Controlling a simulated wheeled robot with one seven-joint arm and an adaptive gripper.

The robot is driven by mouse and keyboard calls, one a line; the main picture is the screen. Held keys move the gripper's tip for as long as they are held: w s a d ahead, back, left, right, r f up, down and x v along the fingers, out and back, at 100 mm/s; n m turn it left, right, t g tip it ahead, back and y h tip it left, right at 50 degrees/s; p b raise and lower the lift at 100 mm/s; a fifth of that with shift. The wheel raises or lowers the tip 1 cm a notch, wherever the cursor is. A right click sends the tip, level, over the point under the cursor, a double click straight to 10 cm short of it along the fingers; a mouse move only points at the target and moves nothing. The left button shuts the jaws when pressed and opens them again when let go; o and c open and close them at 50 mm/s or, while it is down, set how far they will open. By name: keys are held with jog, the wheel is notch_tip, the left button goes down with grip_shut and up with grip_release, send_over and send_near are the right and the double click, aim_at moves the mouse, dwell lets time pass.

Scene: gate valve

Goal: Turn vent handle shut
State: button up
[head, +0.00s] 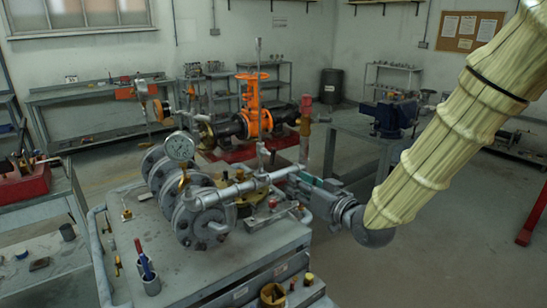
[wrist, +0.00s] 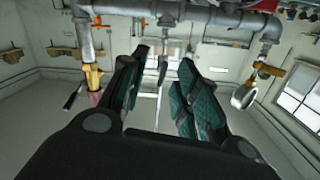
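My gripper (head: 296,184) comes in from the right at the horizontal grey pipe (head: 240,188) on the near bench. In the wrist view my gripper (wrist: 161,70) is open, its two green-padded fingers spread apart. A slim grey upright lever (wrist: 163,66), which looks like the vent handle, shows in the gap between them, near the pipe (wrist: 220,15). Neither finger clearly touches it. In the head view the slim upright part on the pipe (head: 261,150) seems to be the same handle; its lower end is hard to make out.
A pressure gauge (head: 180,147) stands left on the pipe. A brass valve with a red top (head: 305,115) stands close to my gripper. An orange handwheel valve (head: 255,105) is behind. A cup with tools (head: 149,278) stands at the bench's front left.

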aim_at(274, 157)
jog(key=shift+y, duration=0.5)
jog(key=w+a+r+p, duration=0.1)
jog(key=w+a, duration=0.1)
jog(key=w, duration=0.1)
jog(key=w+a+r, duration=0.1)
jog(key=w+a, duration=0.1)
jog(key=w, duration=0.1)
jog(key=w+a+r+p, duration=0.1)
jog(key=w+a, duration=0.1)
jog(key=a, duration=0.1)
jog(key=shift+w+r+p, duration=0.3)
jog(key=shift+w+r, duration=0.05)
jog(key=shift+w, duration=0.05)
grip_shut()
